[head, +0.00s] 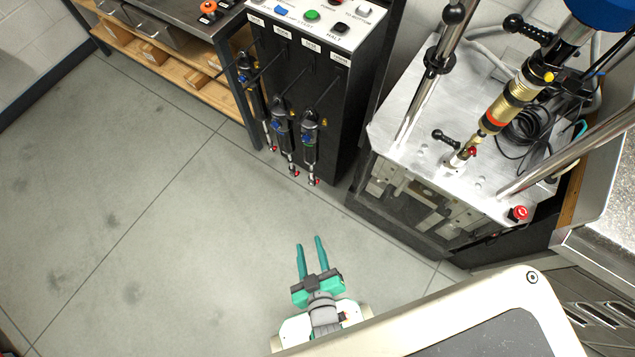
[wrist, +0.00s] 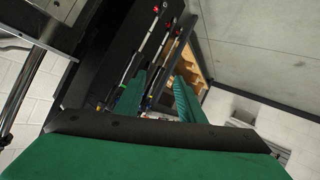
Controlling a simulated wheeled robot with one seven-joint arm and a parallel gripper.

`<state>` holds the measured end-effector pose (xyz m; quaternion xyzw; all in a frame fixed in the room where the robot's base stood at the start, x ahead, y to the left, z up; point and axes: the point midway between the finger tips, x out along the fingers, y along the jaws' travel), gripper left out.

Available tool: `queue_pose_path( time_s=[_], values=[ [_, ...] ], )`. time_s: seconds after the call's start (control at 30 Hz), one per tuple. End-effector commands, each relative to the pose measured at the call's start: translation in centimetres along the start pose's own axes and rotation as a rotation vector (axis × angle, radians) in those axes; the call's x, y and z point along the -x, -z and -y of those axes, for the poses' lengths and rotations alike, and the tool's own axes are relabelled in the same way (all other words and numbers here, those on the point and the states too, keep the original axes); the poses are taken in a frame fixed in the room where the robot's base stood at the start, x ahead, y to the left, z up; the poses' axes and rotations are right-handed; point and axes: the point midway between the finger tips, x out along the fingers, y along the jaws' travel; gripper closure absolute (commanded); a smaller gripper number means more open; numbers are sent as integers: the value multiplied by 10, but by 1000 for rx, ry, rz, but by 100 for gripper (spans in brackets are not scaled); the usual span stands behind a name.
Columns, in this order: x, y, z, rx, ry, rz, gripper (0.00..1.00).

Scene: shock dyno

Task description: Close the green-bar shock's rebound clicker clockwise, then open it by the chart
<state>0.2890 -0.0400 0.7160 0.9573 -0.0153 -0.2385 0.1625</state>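My gripper (head: 309,242) is open and empty above the floor, in front of the black rack; its two green fingers also show apart in the wrist view (wrist: 157,92). Several dark shocks hang on the rack: a left one (head: 250,85), a middle one (head: 281,132) and a right one (head: 310,137), with blue parts and small red pieces at their lower ends. A gold-bodied shock (head: 506,103) with an orange-red band stands tilted in the test machine, with a red knob (head: 472,152) near its lower end.
The black rack (head: 331,84) has a labelled white top with a green button (head: 312,15) and a blue one (head: 281,10). The machine's metal plate (head: 405,150) carries upright posts and a red stop button (head: 517,213). A bench (head: 170,20) stands left. The floor (head: 150,210) is clear.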

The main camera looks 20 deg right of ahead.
Motion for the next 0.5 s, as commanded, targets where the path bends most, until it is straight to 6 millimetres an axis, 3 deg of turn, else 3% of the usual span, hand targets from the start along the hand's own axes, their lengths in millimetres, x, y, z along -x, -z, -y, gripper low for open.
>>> queue_pose_path(
  time_s=[0.03, 0.2, 0.5],
  values=[
    [-22, -12, -2, 38, -3, 30, 64],
    [-87, -51, -8, 182, 28, 146, 64],
    [-192, -91, -29, 413, 168, 293, 64]
  ],
)
